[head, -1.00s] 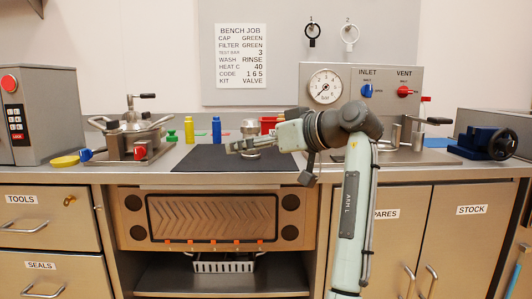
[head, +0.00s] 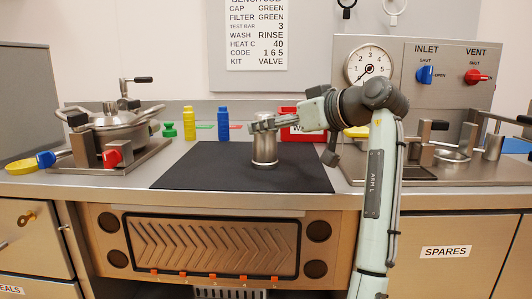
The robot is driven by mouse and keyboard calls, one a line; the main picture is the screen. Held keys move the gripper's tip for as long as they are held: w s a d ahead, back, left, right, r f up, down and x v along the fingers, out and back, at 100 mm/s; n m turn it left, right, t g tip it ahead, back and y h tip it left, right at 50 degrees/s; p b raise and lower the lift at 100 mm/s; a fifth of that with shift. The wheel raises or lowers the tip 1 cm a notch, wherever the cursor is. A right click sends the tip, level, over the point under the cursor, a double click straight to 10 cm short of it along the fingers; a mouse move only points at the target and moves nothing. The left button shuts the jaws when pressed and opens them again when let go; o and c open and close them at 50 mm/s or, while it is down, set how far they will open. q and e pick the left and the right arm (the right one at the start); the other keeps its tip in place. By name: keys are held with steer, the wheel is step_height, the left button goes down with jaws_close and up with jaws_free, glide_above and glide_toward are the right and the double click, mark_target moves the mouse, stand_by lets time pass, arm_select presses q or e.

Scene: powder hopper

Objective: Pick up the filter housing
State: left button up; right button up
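The filter housing (head: 264,152), a silvery metal cylinder with a wider foot, stands upright on the black mat (head: 205,170) in the middle of the bench. My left gripper (head: 257,125), on the arm marked ARM L, reaches in from the right at the height of the housing's upper part. Its fingers overlap the housing in the picture and hide part of it. Whether they touch it, or are open or shut, I cannot tell. My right gripper is not in view.
A clamped metal pot (head: 115,130) stands at the left, with yellow (head: 189,124) and blue (head: 223,124) bottles behind the mat. A red bin (head: 290,131) is behind my gripper. A gauge panel (head: 440,75) stands at the back right. The mat's left part is clear.

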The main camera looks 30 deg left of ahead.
arm_select(q)
steer(key=x, duration=0.6)
steer(key=shift+s+a+f, duration=0.1)
steer(key=shift+s+a, duration=0.05)
steer(key=shift+a, duration=0.2)
jaws_close()
stand_by(0.6)
